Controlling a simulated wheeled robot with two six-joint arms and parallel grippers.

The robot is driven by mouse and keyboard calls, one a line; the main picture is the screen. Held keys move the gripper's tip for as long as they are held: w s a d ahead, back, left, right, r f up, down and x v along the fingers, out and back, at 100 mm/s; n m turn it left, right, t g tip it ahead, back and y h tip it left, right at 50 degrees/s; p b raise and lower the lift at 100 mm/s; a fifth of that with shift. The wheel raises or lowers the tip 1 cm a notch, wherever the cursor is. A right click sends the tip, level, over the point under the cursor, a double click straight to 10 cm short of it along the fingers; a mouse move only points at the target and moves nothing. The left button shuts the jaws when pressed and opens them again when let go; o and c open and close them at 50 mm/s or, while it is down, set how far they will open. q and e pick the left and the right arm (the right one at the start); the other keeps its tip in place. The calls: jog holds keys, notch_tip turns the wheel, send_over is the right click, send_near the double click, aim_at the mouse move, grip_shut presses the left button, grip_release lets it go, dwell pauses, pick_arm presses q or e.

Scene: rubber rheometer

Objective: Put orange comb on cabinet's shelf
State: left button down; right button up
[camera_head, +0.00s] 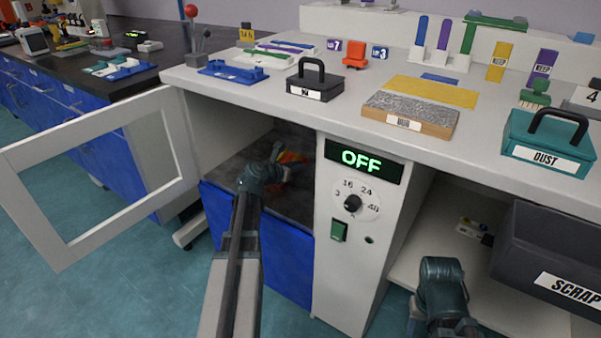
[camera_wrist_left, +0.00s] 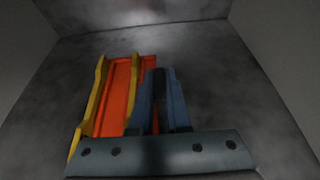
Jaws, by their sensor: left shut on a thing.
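The orange comb (camera_head: 291,157) is inside the open cabinet, mostly hidden by my left gripper in the head view. In the left wrist view the orange comb (camera_wrist_left: 117,97) is an orange-red strip with yellow edges, lying along the grey cabinet shelf (camera_wrist_left: 215,60). My left gripper (camera_head: 292,172) reaches into the cabinet. Its fingers (camera_wrist_left: 163,100) are shut on the comb's right side. The comb is at or close to the shelf surface; exact contact cannot be told. My right arm shows at the lower right, but its fingertips (camera_head: 414,310) are hardly visible.
The white-framed cabinet door (camera_head: 70,130) stands open to the left. A panel reading OFF (camera_head: 362,160) is right of the opening. The bench top holds a black-handled weight (camera_head: 317,84), a teal DUST box (camera_head: 548,140) and several tools. A SCRAP bin (camera_head: 550,255) sits at right.

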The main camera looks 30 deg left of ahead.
pick_arm(q)
jog(key=shift+f, duration=0.1)
jog(key=shift+f, duration=0.1)
jog(key=c, duration=1.3)
grip_release()
jog(key=o, duration=0.4)
